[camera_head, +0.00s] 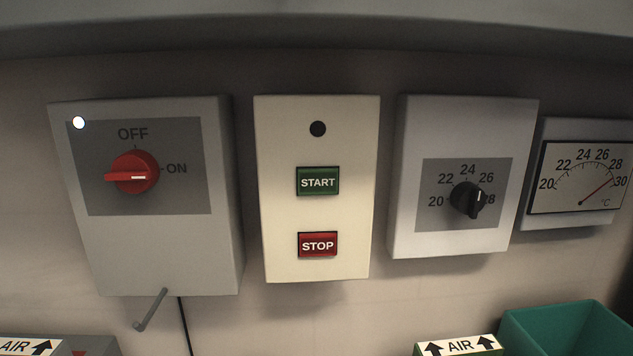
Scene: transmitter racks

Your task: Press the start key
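The green START key (318,181) sits in the middle of a cream control box (282,250) on the wall, in the head view. A red STOP key (317,244) is below it. A dark round lamp or hole (318,129) is above it, and it shows no light. Nothing covers the START key. My gripper is not in view.
Left is a grey box (140,255) with a red rotary switch (133,173) and a lit white lamp (79,122). A lever (150,310) hangs below it. Right are a dial box (467,200) and a gauge (580,178). A green bin (565,330) stands lower right.

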